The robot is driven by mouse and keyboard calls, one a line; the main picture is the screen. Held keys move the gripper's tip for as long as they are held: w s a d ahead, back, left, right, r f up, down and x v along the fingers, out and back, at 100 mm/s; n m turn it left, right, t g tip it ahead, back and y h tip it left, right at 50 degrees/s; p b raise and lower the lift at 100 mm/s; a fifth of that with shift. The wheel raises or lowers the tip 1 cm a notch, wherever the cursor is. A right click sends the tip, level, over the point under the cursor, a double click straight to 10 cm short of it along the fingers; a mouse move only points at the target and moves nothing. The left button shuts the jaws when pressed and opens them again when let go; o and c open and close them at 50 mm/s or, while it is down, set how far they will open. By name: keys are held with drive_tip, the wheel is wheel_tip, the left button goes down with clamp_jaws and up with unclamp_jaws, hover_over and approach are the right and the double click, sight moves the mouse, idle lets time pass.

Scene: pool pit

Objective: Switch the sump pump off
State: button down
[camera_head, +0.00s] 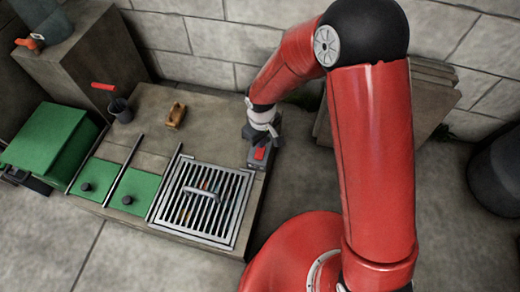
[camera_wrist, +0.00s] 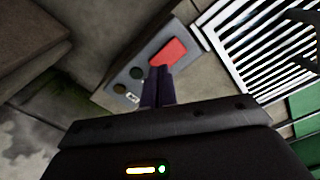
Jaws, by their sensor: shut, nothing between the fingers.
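A small grey switch box (camera_head: 256,166) with a red rocker (camera_head: 260,154) sits at the right edge of the pit top, beside the grate. In the wrist view, the red rocker (camera_wrist: 168,52) is on the box's face (camera_wrist: 120,76), with two dark round spots and a small pale mark further along it. My gripper (camera_head: 257,137) is over the box. In the wrist view my gripper's fingers (camera_wrist: 160,72) are shut together and empty, their tips at the lower edge of the red rocker. I cannot tell whether they touch it.
A metal grate (camera_head: 238,213) with a handle lies left of the box, with green panels (camera_head: 130,188) beyond it. A green box (camera_head: 48,138) is at the far left. Stacked slabs (camera_head: 435,90) lean at the wall.

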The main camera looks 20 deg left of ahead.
drive_tip(key=shift+f+b, duration=0.75)
drive_tip(key=shift+f, duration=0.2)
idle(0.3)
drive_tip(key=shift+r, duration=0.2)
drive_tip(key=shift+r+p, duration=2.4)
drive_tip(key=shift+r, duration=1)
drive_tip(key=shift+w+d+r, duration=0.1)
drive_tip(key=w+d+r+m+t+p, duration=0.1)
drive_tip(key=d+r+m, duration=0.2)
drive_tip(key=d+r, duration=0.6)
drive_tip(key=w+d+r+m+t, duration=0.25)
drive_tip(key=d+r, duration=0.45)
drive_tip(key=r, duration=0.4)
drive_tip(key=s+d+r+m+t+p, duration=0.1)
drive_tip(key=s+d+r+m+t, duration=0.1)
drive_tip(key=s+d+r+m, duration=0.5)
drive_tip(key=s+d+r, duration=0.4)
drive_tip(key=s+d, duration=0.2)
drive_tip(key=d, duration=0.2)
drive_tip(key=shift+s+d+m, duration=0.2)
drive_tip(key=shift+s+m, duration=0.1)
drive_tip(key=shift+m, duration=0.05)
